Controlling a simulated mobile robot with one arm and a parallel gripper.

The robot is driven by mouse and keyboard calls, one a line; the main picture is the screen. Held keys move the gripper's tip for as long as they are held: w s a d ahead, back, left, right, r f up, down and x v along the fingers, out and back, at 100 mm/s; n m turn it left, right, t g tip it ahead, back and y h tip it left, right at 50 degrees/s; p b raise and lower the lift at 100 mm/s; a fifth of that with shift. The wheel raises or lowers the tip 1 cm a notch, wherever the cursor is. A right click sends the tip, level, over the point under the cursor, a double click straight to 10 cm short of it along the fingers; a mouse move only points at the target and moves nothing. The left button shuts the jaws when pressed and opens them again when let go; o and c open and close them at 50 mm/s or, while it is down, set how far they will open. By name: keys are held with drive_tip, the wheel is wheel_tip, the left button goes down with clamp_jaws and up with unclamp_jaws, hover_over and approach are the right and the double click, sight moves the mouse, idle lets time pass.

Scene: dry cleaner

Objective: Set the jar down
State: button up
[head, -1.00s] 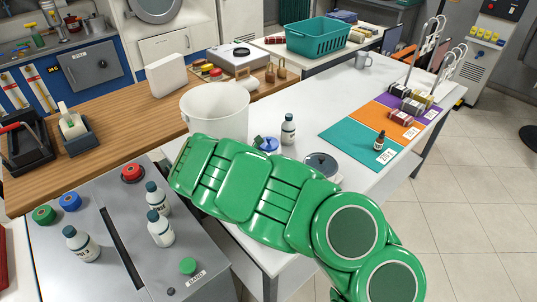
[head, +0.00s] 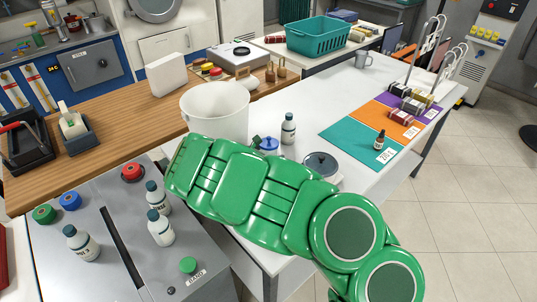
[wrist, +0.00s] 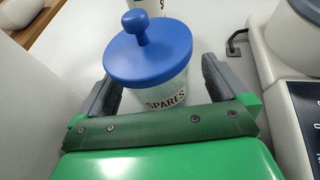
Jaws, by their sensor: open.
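The jar (wrist: 150,60) is clear, with a blue knobbed lid and a label reading SPARES, and looks upright in the wrist view. In the head view only its blue lid (head: 267,144) shows clearly above my green arm. My gripper (wrist: 163,72) is open, with one dark finger on each side of the jar. Whether a finger still touches the jar is hard to tell. The jar's base is hidden behind my gripper, but white tabletop (head: 318,112) surrounds it.
A white bottle (head: 288,130) stands just behind the jar. A scale with a dark round plate (head: 320,164) is to its right, and a white bucket (head: 215,110) to its left. A teal, orange and purple mat (head: 350,138) lies farther right.

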drive_tip(key=shift+v, duration=5.55)
